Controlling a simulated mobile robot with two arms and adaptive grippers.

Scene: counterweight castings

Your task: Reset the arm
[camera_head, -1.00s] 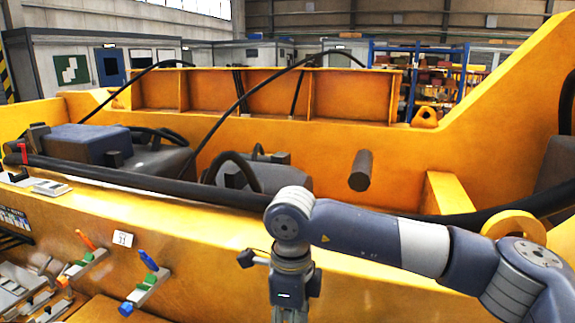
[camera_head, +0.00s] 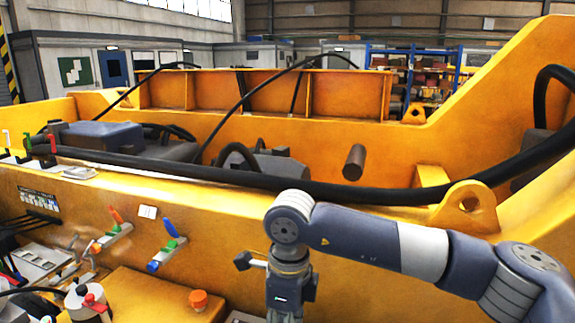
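My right arm (camera_head: 385,244) comes in from the right edge. It reaches left in front of the yellow casting (camera_head: 230,215), bends at a grey-blue joint (camera_head: 286,228) and points down out of the bottom of the picture. The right gripper itself is below the picture and cannot be seen. My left arm and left gripper are not in view.
A thick black hose (camera_head: 330,188) runs along the top of the casting. Coloured levers (camera_head: 168,247), an orange knob (camera_head: 198,300) and a white cylinder (camera_head: 88,302) stand at lower left. Blue shelving (camera_head: 432,77) and a grey cabin (camera_head: 75,68) are far behind.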

